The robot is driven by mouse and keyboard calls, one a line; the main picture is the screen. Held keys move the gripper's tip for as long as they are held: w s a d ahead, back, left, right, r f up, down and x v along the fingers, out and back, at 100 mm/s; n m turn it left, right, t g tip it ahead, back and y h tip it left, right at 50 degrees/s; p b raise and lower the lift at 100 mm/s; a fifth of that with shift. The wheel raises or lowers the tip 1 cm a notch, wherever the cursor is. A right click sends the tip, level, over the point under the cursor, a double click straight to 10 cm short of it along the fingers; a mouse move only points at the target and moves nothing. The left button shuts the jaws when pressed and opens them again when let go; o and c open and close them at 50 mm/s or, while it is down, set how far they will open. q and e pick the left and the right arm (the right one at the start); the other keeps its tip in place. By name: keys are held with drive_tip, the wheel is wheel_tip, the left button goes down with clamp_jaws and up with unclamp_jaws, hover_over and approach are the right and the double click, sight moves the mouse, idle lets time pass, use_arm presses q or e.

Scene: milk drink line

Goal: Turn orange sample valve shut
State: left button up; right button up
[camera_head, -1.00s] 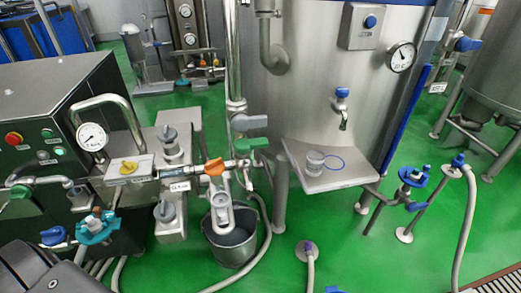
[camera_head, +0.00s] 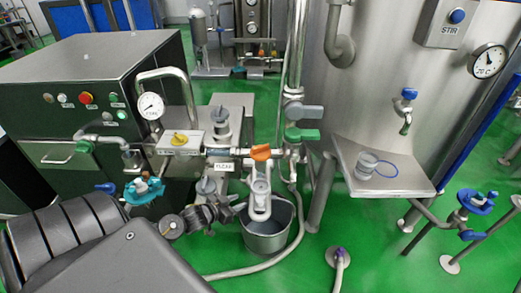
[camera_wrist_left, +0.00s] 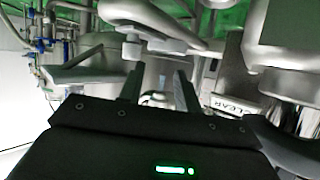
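The orange sample valve handle (camera_head: 261,152) sits on the steel pipe right of the CLEAR label, lying roughly along the pipe. My left arm comes in from the lower left. My left gripper (camera_head: 236,207) is below and left of the orange handle, apart from it, beside the white sampling piece (camera_head: 261,197) that hangs under the valve. In the left wrist view, the two fingers of the gripper (camera_wrist_left: 158,85) stand apart with nothing clearly held between them. I cannot make out the orange handle in that view. My right gripper is not in view.
A steel bucket (camera_head: 268,238) stands on the green floor under the valve. Grey (camera_head: 304,112) and green (camera_head: 302,134) handles are to the right. A steel shelf (camera_head: 400,183) holds a glass.

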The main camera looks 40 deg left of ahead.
sight(260, 147)
use_arm(q)
drive_tip(key=w+a+r+m+t+h, duration=0.1)
drive_tip(key=w+a+r+t+h, duration=0.15)
drive_tip(key=r, duration=0.55)
drive_tip(key=w+a+r+m+t+h, duration=0.1)
drive_tip(key=w+a+r+m+h, duration=0.15)
drive_tip(key=r, duration=0.65)
drive_tip(key=shift+n+h, duration=0.35)
drive_tip(key=shift+h, duration=0.05)
drive_tip(key=x, duration=1.1)
drive_tip(key=shift+s+d+f, duration=0.1)
drive_tip(key=shift+f, duration=0.1)
drive_tip(key=shift+c, duration=0.2)
clamp_jaws()
